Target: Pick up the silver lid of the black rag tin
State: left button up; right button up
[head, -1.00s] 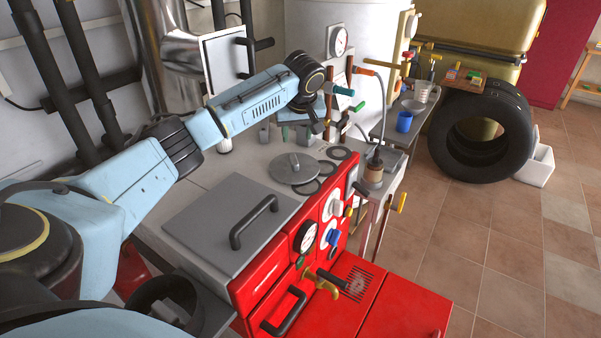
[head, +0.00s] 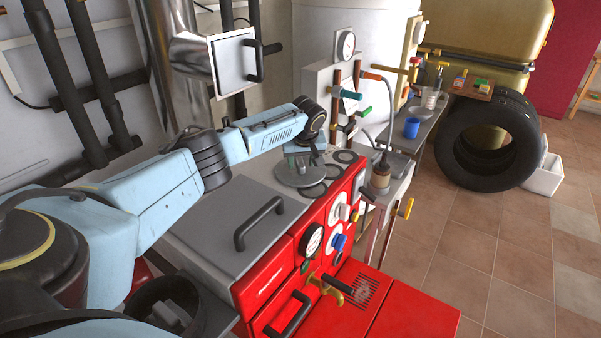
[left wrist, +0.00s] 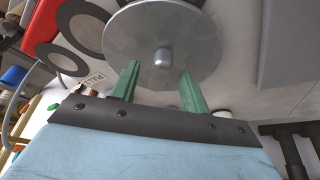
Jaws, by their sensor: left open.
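The silver lid (head: 288,176) is a flat grey disc lying on the grey top of the red boiler. In the left wrist view the lid (left wrist: 190,30) fills the upper middle, with its small knob (left wrist: 162,58) standing up from the centre. My left gripper (head: 302,163) is right over the lid, partly covering it in the head view. Its two green fingers (left wrist: 158,70) are open, one to each side of the knob, and do not appear to touch it. A black round open container (head: 192,290), probably the rag tin, is at lower left with pale cloth-like stuff inside.
Several dark flat rings (head: 345,157) lie beside the lid. A grey hatch with a black handle (head: 258,222) is in front of it. Pipes and coloured valves (head: 350,95) stand behind to the right. A side bench holds a blue cup (head: 411,128).

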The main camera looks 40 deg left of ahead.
pick_arm(q)
jog(key=shift+w+a+f, duration=0.15)
jog(key=shift+a+f, duration=0.05)
jog(key=shift+f, duration=0.25)
jog(key=shift+c, duration=0.4)
grip_shut()
